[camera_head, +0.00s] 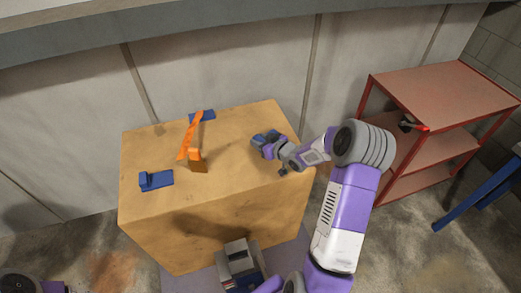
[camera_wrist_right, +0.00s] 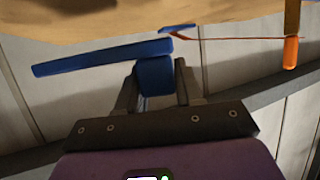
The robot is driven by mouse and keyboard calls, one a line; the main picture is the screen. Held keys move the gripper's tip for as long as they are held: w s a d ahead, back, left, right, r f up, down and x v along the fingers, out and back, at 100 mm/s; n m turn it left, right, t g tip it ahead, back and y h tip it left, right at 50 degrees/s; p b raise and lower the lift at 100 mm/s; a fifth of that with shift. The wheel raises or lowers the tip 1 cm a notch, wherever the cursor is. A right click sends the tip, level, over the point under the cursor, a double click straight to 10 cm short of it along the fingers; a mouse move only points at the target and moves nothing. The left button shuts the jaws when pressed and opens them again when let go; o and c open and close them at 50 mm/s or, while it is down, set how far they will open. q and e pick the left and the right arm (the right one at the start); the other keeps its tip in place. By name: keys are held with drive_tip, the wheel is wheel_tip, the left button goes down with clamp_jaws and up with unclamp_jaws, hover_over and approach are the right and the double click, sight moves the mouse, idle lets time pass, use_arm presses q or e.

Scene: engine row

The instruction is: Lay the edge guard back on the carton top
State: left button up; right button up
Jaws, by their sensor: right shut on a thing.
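My right gripper (camera_head: 262,146) is over the right part of the carton top (camera_head: 235,125), shut on a blue edge guard (camera_head: 268,135). In the right wrist view the fingers (camera_wrist_right: 157,90) pinch the guard's short blue block, and its long flat blue leg (camera_wrist_right: 100,57) reaches out to the left. Whether the guard touches the carton top cannot be told. A second blue piece (camera_head: 156,180) lies at the carton's front left, and a third (camera_head: 202,116) lies near its back edge. My left gripper is not seen.
An orange piece (camera_head: 190,138) stands up from the carton top, left of the gripper; it also shows in the right wrist view (camera_wrist_right: 290,52). A red shelf cart (camera_head: 440,92) stands at the right. A pale wall (camera_head: 230,65) is behind. The carton's front middle is bare.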

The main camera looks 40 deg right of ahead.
drive_tip(key=shift+w+f, duration=0.15)
drive_tip(key=shift+f, duration=0.6)
wheel_tip(320, 180, down, 2)
drive_tip(key=shift+f+b, duration=0.15)
drive_tip(key=shift+b, duration=0.2)
drive_tip(key=shift+f, duration=0.35)
